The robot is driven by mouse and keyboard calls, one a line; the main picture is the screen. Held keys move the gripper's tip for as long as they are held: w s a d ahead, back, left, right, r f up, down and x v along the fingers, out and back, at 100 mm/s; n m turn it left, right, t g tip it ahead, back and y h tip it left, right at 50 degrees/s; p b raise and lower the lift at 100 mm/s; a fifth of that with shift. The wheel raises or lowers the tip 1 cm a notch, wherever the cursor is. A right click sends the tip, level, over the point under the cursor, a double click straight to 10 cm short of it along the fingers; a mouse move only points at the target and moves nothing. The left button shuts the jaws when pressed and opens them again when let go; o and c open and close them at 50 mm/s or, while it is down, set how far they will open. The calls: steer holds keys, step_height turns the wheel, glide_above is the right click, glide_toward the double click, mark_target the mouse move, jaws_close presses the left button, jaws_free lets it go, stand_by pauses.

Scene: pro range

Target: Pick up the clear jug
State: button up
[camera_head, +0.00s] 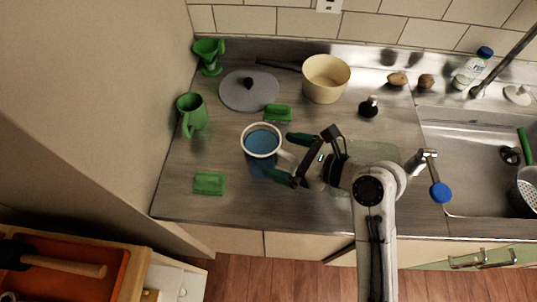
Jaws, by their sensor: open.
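A round vessel (262,131) with a pale rim and a blue inside stands left of centre on the steel counter. A pale handle reaches from its right side toward my gripper. I cannot tell whether it is the clear jug. My gripper (281,155) points left and is open, its dark green-tipped fingers spread on either side of the handle area. Contact cannot be told. A see-through greyish-green shape (390,152) lies partly hidden under my wrist; I cannot tell what it is.
A cream pot (325,80), a grey lid (250,92), green sponges (277,113) (209,184) and a green mug (191,114) stand around it. A dark bottle (369,107) is behind my wrist. The sink (465,150) is right.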

steer(key=shift+x, duration=0.9)
steer(key=shift+d, duration=0.1)
steer(key=c, duration=1.5)
steer(key=shift+r, duration=0.1)
steer(key=shift+c, duration=0.3)
